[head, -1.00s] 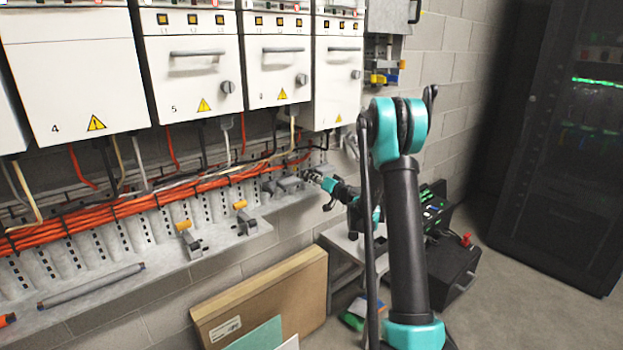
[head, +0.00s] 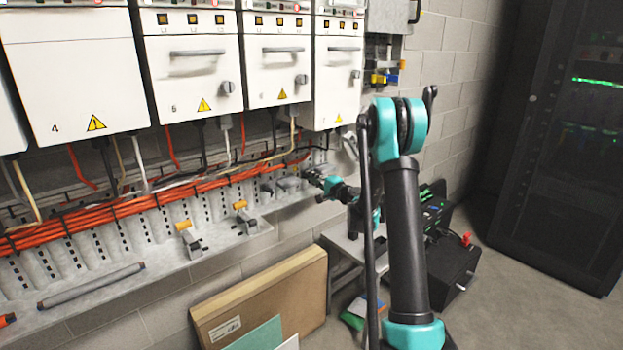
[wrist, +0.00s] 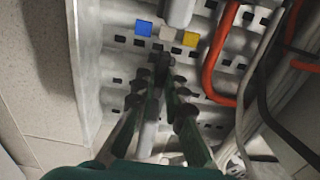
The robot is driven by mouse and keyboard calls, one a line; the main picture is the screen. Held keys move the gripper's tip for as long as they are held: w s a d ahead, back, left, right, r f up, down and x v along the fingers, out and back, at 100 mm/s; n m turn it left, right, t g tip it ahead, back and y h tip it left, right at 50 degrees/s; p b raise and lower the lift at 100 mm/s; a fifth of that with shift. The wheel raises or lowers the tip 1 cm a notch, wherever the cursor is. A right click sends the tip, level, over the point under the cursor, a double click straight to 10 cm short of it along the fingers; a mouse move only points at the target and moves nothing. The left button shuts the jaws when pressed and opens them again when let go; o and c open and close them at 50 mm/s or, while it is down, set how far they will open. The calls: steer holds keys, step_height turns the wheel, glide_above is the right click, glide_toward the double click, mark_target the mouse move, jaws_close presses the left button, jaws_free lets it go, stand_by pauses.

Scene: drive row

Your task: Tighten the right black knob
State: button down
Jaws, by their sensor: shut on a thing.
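My gripper (head: 309,177) reaches in from the right to the far right end of the grey cable trough, below the cabinets. In the wrist view, its two long dark green fingers (wrist: 161,66) come together at their tips on a small dark thing in front of the perforated metal wall. I take this to be the right black knob; the fingertips hide most of it, so its outline and angle cannot be made out. A grey clamp-like fitting (head: 288,184) sits on the trough just left of the gripper.
Blue (wrist: 143,29), white (wrist: 167,33) and yellow (wrist: 191,39) tags are just beyond the fingertips. An orange cable (wrist: 216,78) runs close on the right. A cardboard box (head: 262,300) leans below.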

steer(key=shift+m, duration=5)
steer(key=c, duration=1.6)
jaws_free()
steer(key=v, duration=1.2)
